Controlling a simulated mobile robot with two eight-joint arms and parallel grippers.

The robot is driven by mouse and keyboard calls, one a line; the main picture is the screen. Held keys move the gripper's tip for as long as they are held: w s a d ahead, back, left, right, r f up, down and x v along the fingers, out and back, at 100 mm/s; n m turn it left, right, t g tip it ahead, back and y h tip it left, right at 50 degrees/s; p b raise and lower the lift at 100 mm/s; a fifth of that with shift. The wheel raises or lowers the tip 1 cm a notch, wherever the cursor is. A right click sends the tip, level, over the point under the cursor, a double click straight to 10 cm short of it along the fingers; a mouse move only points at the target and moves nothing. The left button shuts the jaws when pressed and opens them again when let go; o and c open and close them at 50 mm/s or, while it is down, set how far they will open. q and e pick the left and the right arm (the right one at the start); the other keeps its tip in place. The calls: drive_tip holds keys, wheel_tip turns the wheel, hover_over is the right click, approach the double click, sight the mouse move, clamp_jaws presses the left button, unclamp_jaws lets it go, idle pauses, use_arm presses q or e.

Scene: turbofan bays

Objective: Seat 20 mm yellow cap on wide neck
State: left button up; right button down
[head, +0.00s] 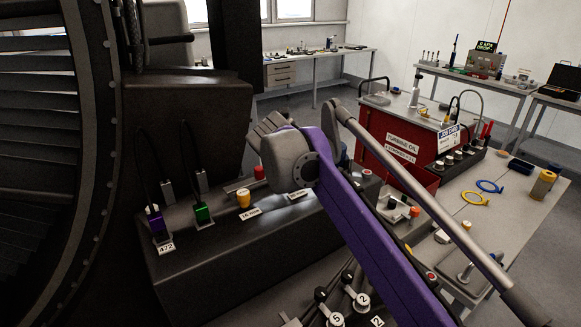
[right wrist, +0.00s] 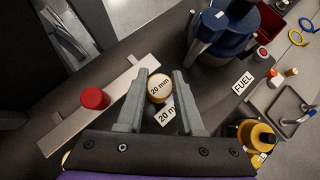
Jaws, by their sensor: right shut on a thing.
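My right gripper (right wrist: 160,85) has its two fingers on either side of the yellow cap (right wrist: 158,88), whose pale top reads "20 mm". The cap is held between the fingertips, directly above or at the dark bench block, beside a white "20 mm" label (right wrist: 166,116). The wide neck is hidden under the cap and fingers, so I cannot tell whether the cap touches it. In the head view my right arm covers this spot, and only part of the label (head: 297,195) shows. My left gripper is in neither view.
A red cap (right wrist: 95,98) stands on a metal strip left of the gripper. A yellow cap (head: 244,198) stands by the "16 mm" label. Purple (head: 158,225) and green (head: 203,213) connectors stand further left.

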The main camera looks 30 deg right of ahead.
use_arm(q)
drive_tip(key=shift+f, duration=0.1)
use_arm(e)
drive_tip(key=shift+f, duration=0.25)
drive_tip(key=shift+r, duration=0.1)
idle(0.3)
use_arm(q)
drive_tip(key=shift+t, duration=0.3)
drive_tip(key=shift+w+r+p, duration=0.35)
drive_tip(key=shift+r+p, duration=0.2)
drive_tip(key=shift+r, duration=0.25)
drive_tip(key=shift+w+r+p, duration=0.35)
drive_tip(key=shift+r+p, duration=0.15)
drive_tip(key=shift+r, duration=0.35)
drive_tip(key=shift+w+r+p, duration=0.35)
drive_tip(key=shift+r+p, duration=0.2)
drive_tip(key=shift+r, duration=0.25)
use_arm(e)
drive_tip(key=shift+r, duration=3)
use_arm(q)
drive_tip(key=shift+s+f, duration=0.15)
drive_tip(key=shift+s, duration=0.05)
use_arm(e)
drive_tip(key=shift+a, duration=0.1)
